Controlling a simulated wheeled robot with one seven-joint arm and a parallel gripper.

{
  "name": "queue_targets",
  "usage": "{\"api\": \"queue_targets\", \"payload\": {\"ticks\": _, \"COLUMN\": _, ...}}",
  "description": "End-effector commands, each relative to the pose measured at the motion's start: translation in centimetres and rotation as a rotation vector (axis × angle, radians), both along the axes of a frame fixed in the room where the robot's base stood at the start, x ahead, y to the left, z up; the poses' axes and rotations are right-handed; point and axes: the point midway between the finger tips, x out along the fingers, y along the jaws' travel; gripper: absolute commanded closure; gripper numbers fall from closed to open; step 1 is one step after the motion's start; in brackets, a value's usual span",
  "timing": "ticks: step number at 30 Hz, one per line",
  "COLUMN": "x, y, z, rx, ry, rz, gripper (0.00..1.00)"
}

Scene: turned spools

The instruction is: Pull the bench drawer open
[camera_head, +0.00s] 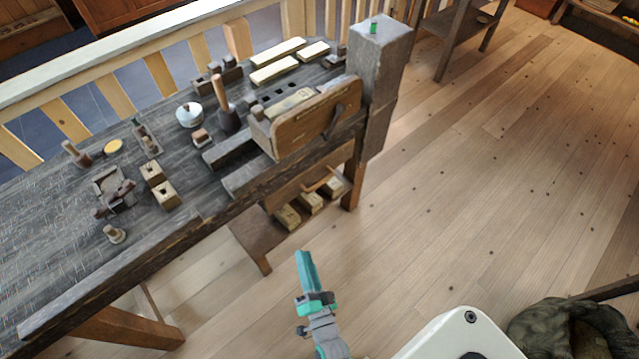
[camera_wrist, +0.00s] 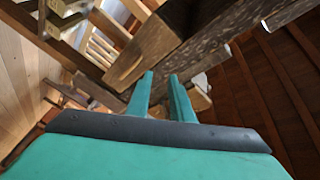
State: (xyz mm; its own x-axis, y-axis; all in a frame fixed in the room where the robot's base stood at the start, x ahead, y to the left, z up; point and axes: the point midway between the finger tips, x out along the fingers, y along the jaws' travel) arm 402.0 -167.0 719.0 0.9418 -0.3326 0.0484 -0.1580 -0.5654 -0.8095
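The workbench (camera_head: 190,222) runs from lower left to upper middle in the head view. Under its top at the right end is a brown front with a light bar handle (camera_head: 322,181), which looks like the drawer. It appears closed, though its edges are partly hidden. My gripper (camera_head: 302,256) is in front of and below the bench, apart from it, over the floor. In the wrist view my gripper (camera_wrist: 162,77) has two teal fingers with a gap between them and nothing held. Wooden bench parts (camera_wrist: 150,48) show beyond the fingertips; I cannot tell the drawer there.
A vise board (camera_head: 318,118) and thick post (camera_head: 378,85) stand at the bench's right end. Wooden blocks (camera_head: 312,203) lie on the low shelf (camera_head: 250,235). Tools and a mallet (camera_head: 226,115) crowd the top. The floor (camera_head: 480,190) to the right is clear.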

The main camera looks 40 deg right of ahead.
Motion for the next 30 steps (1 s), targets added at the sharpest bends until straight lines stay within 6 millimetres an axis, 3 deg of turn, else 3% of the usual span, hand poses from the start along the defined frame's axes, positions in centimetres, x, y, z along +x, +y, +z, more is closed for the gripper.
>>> {"api": "queue_targets", "payload": {"ticks": 1, "x": 1.8, "y": -1.6, "z": -0.5, "rx": 0.062, "ry": -0.045, "rz": -0.032, "gripper": 0.80}}
{"api": "queue_targets", "payload": {"ticks": 6, "x": 6.5, "y": -6.5, "z": -2.2, "rx": 0.289, "ry": -0.200, "rz": -0.139, "gripper": 0.80}}
{"api": "queue_targets", "payload": {"ticks": 12, "x": 10.5, "y": -11.0, "z": -3.3, "rx": 0.500, "ry": -0.360, "rz": -0.238, "gripper": 0.80}}
{"api": "queue_targets", "payload": {"ticks": 23, "x": 13.1, "y": -13.8, "z": -3.7, "rx": 0.616, "ry": -0.455, "rz": -0.292, "gripper": 0.80}}
{"api": "queue_targets", "payload": {"ticks": 30, "x": 15.9, "y": -16.2, "z": -3.2, "rx": 0.614, "ry": -0.453, "rz": -0.290, "gripper": 0.80}}
